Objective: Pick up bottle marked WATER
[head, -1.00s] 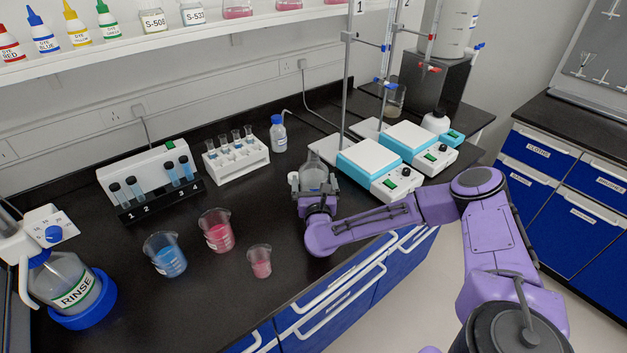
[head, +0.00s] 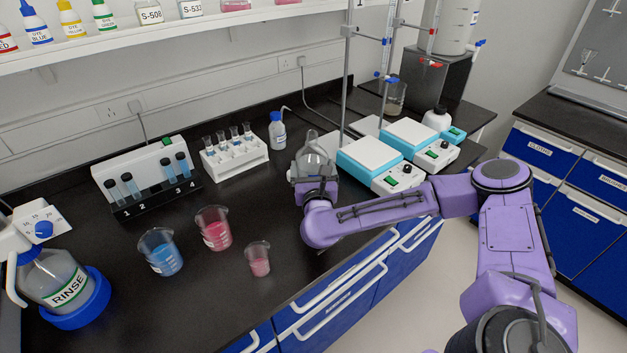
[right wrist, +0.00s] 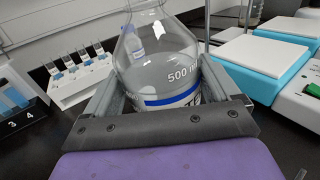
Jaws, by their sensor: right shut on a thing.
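My right gripper (head: 314,178) is shut on a clear glass flask (head: 314,150) with a narrow neck. In the right wrist view the flask (right wrist: 160,60) stands upright between the two fingers and reads "500 m…". It holds clear liquid. Its label with a blue band (right wrist: 175,97) is mostly hidden behind the gripper, so I cannot read the word WATER. Its base is hidden too. A small clear bottle with a blue cap (head: 277,132) stands farther back, its label too small to read. My left gripper is not in view.
Right of the flask are hotplates (head: 370,160) with metal stands. To the left are a tube rack (head: 235,162), a blue beaker (head: 161,254), pink beakers (head: 213,230) and a RINSE bottle (head: 65,285). The black counter just left of the gripper is clear.

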